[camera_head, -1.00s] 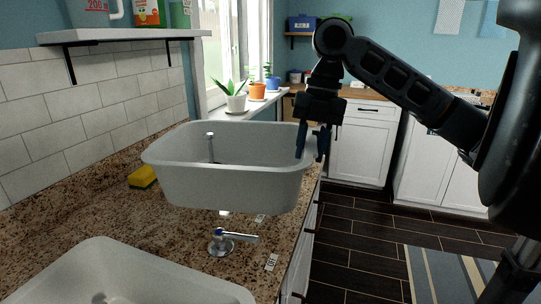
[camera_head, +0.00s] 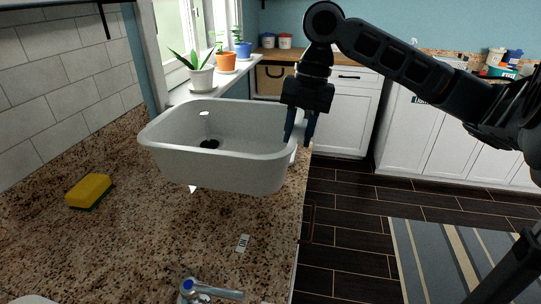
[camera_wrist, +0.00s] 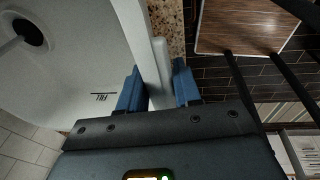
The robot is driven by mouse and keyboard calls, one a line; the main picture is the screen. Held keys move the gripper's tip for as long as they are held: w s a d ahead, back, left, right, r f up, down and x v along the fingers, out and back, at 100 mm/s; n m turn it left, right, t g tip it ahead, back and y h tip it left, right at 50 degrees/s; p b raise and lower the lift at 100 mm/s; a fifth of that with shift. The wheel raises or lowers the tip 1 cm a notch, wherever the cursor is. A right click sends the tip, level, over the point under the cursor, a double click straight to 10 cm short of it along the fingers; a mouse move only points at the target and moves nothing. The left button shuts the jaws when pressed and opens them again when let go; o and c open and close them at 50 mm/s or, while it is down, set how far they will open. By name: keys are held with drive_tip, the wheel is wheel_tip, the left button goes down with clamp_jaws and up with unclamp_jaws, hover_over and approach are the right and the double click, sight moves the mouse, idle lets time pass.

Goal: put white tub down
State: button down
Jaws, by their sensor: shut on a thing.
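The white tub (camera_head: 215,172) is an open, pale grey-white basin over the granite counter, left of centre in the head view. My gripper (camera_head: 300,140) is shut on its right rim, with one finger on each side of the wall. In the wrist view, the blue fingers (camera_wrist: 157,72) straddle the tub's rim, and the tub's inside (camera_wrist: 75,60) fills the left. A dark round thing with a pale upright rod shows inside the tub. The tub looks about level. I cannot tell whether its base touches the counter (camera_head: 120,220).
A yellow sponge (camera_head: 89,190) lies left of the tub. A faucet (camera_head: 205,290) stands at the near edge of view. Potted plants (camera_head: 201,78) line the sill behind. The counter between sponge and faucet is clear. The counter's right edge drops to dark floor.

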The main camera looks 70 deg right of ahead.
drive_tip(key=w+f, duration=0.1)
drive_tip(key=w+a, duration=0.1)
drive_tip(key=w, duration=0.1)
drive_tip(key=w+a+f, duration=0.1)
drive_tip(key=shift+w+f+p, duration=0.15)
drive_tip(key=shift+f+p, duration=0.15)
drive_tip(key=shift+f, duration=0.05)
drive_tip(key=shift+s+d+p+x, duration=0.1)
drive_tip(key=shift+d+p+x, duration=0.05)
drive_tip(key=shift+x, duration=0.85)
drive_tip(key=shift+s+d+p+x, duration=0.15)
drive_tip(key=shift+d+x, duration=0.05)
drive_tip(key=shift+x, duration=0.8)
drive_tip(key=c, duration=0.8)
unclamp_jaws()
drive_tip(key=shift+f, duration=0.1)
drive_tip(key=b+v, duration=0.1)
drive_tip(key=v, duration=1.1)
drive_tip(key=shift+w+a, duration=0.1)
